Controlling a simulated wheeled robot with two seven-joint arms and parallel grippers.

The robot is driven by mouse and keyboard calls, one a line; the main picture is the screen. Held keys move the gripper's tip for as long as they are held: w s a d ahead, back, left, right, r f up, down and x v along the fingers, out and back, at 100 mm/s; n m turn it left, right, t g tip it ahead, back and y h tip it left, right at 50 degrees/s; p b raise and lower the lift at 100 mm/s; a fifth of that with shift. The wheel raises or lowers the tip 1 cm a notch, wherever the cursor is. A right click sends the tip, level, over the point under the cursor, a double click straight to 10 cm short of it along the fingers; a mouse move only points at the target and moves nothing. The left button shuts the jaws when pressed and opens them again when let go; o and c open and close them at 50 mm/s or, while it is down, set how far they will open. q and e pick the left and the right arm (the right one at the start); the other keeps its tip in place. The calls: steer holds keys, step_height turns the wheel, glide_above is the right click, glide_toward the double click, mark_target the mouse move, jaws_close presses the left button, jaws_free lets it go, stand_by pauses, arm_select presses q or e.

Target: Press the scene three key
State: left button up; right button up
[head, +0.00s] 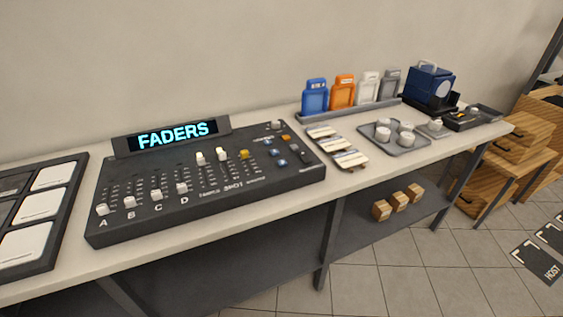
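A dark control console (262,190) lies on the white-topped bench, with a display (173,135) reading "FADERS" in cyan along its back edge. Faders with white caps, one of them yellow, stand across it; the front ones are labelled A, B, C and D. Small keys sit at its right end, among them an orange key (286,138) and a blue key (280,162). Their labels are too small to read, so I cannot tell which is scene three. Neither of my grippers is in view.
A dark frame with white pads (38,206) lies left of the console. To the right are striped cards (338,147), a grey tray (379,130) with white round pieces, coloured bottles (342,92) and a blue case (428,85). Wooden blocks (398,201) sit on the lower shelf.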

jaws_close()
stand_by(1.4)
